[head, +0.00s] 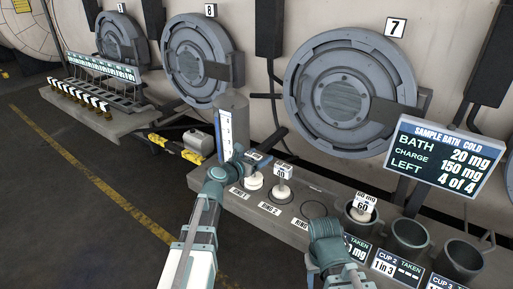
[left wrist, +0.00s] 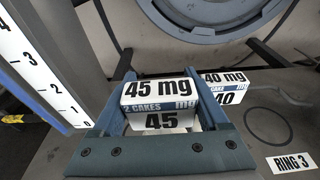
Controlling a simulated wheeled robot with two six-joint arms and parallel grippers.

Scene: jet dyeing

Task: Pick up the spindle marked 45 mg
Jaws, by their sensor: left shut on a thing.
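The spindle marked 45 mg (left wrist: 160,93) shows in the left wrist view as a white block with a blue band reading 2 cakes, between my left gripper's two blue fingers. My left gripper (head: 251,157) is shut on it; in the head view its label is mostly covered and its white lower part (head: 254,182) shows by ring 1. I cannot tell whether it rests on the ledge or is just clear of it. My right gripper (head: 324,230) is over the ledge, left of the cups; its jaws cannot be made out.
The 40 mg spindle (head: 282,184) stands at ring 2, close right of the held one. Ring 3 (head: 314,209) is empty. A 60 mg spindle (head: 362,207) is in the first cup. Two grey cups (head: 408,238) (head: 458,261) stand right. A scale board (head: 223,135) stands close left.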

